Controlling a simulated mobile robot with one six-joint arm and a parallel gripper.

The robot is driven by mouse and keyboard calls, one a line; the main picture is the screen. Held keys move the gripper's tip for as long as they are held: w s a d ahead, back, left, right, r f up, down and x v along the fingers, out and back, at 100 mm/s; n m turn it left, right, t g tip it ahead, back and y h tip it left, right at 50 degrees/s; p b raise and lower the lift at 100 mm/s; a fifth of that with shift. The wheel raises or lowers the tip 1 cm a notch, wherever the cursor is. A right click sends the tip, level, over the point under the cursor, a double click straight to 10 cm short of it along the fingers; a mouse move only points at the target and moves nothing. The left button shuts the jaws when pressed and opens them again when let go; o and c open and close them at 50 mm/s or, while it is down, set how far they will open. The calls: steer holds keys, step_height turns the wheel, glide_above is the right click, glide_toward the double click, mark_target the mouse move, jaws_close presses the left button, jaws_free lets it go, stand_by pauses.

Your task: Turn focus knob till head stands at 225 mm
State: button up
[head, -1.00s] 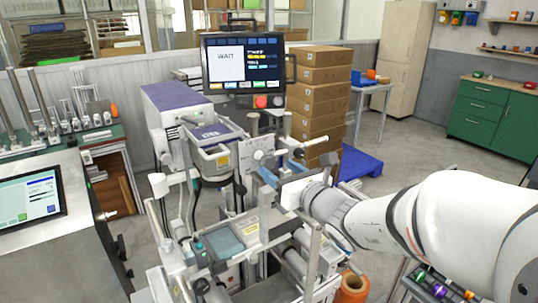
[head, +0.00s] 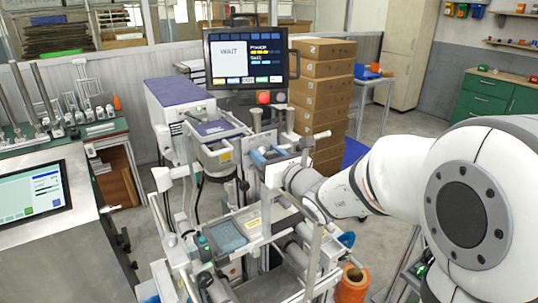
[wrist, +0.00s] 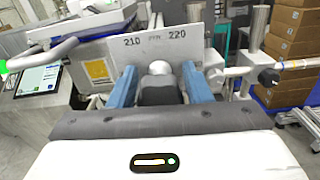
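The white scale plate (wrist: 150,47) stands upright in front of my gripper in the wrist view and reads 210 mm on the left and 220 on the right. No pointer is clear on it. A rounded knob (wrist: 160,69), pale on top, shows below the scale between the two blue fingers of my gripper (wrist: 160,75). The fingers are spread, one on each side of it; I cannot tell whether they touch it. In the head view my gripper (head: 269,155) is at the plate on the machine's upper front, and the knob is hidden.
The machine's screen (head: 247,58) reads WAIT, with a red button (head: 263,97) below it. Rails and rollers (head: 300,255) crowd the space under my arm. A console (head: 32,193) stands at left; stacked boxes (head: 325,80) stand behind.

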steer(key=c, duration=0.6)
steer(key=shift+c, duration=0.2)
steer(key=shift+f+n+b, duration=0.15)
steer(key=shift+n+b, duration=0.15)
steer(key=shift+b, duration=0.35)
